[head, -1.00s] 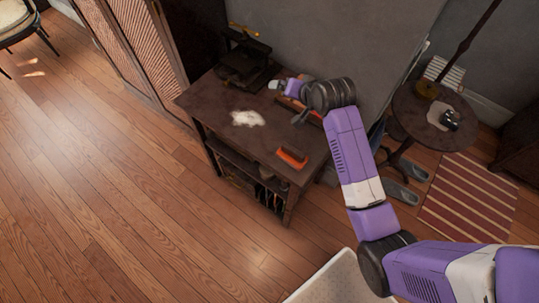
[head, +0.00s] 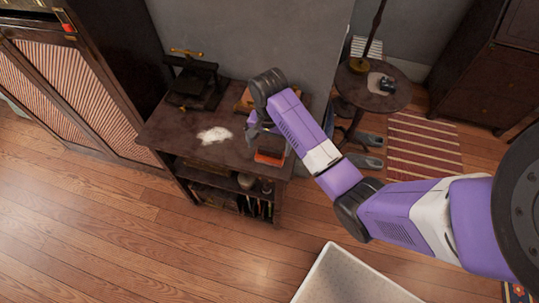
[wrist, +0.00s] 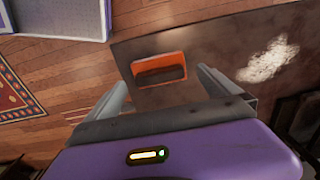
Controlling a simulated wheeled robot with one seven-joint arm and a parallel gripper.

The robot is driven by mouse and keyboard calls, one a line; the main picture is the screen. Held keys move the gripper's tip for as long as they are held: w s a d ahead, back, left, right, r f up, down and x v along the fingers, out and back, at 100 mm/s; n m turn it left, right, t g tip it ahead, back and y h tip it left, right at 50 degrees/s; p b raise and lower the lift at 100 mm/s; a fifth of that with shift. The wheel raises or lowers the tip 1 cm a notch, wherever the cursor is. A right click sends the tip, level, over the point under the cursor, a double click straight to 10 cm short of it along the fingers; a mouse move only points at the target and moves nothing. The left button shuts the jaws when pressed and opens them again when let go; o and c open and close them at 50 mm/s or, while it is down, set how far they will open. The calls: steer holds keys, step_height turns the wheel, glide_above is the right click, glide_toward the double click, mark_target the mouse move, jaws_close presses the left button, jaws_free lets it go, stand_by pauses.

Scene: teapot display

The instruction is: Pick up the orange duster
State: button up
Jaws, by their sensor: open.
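The orange duster (head: 269,158) lies on the dark wooden table (head: 165,128) near its front right edge, partly hidden by my arm in the head view. In the wrist view the duster (wrist: 158,60) shows as an orange block with a dark long face, ahead of and between my finger tips. My gripper (head: 263,138) is above the table close to the duster. In the wrist view my gripper (wrist: 163,82) has its two fingers wide apart, with nothing held. I cannot tell the exact height gap to the duster.
A white powdery patch (head: 214,135) lies left of the duster on the table. A dark device (head: 192,82) stands at the back left. A round side table (head: 372,90) is to the right. A pale box-like object (head: 345,280) is on the floor in front.

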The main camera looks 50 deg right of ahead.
mark_target(270, 150)
steer(key=f, duration=0.5)
steer(key=shift+d+f+p, duration=0.25)
steer(key=shift+f+p, duration=0.1)
steer(key=shift+f, duration=0.05)
steer(key=shift+c, duration=0.4)
steer(key=c, duration=1)
steer(key=shift+c, duration=0.2)
steer(key=shift+r, duration=0.2)
